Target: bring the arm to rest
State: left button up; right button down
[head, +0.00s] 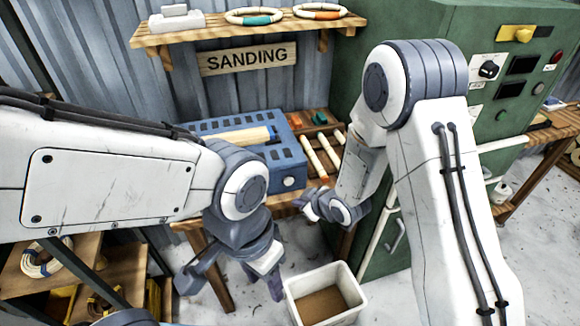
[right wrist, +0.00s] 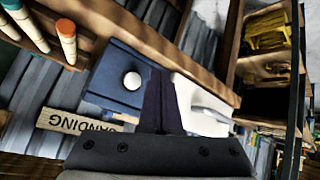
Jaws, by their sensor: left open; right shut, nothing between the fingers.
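My left gripper (head: 231,284) hangs low in the head view, in front of the workbench. Its fingers are spread apart and hold nothing. My right gripper (head: 311,204) is at the bench's front edge, right of the blue box, with its fingers together and empty. The shut fingers (right wrist: 161,103) also show in the right wrist view, pointing up the picture with the blue box behind them. My right arm (head: 440,160) is bent, with its elbow high in front of the green cabinet.
The blue slotted box (head: 290,160) sits on the wooden bench, with rattan sticks (head: 318,160) beside it. A white bin (head: 345,280) stands on the floor near my left gripper. The green cabinet (head: 400,215) is close behind my right arm. A shelf (head: 215,32) holds rings above the SANDING sign (head: 247,59).

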jog(key=shift+r, duration=0.1)
jog(key=s+d+r+m+g+h, duration=0.1)
jog(key=s+r+g, duration=0.1)
jog(key=s+r, duration=0.3)
jog(key=s+d+r+m+g+h, duration=0.1)
jog(key=s+r, duration=0.4)
jog(key=s, duration=0.9)
jog(key=s+d+r+m+g+h, duration=0.1)
jog(key=s+r+g, duration=0.3)
jog(key=s, duration=0.6)
jog(key=shift+s+d+r+m+g+h, duration=0.15)
jog(key=shift+d+r+m+g+h, duration=0.2)
jog(key=shift+r+h, duration=0.5)
pick_arm(q)
jog(key=shift+a, duration=0.1)
pick_arm(e)
jog(key=shift+a, duration=0.15)
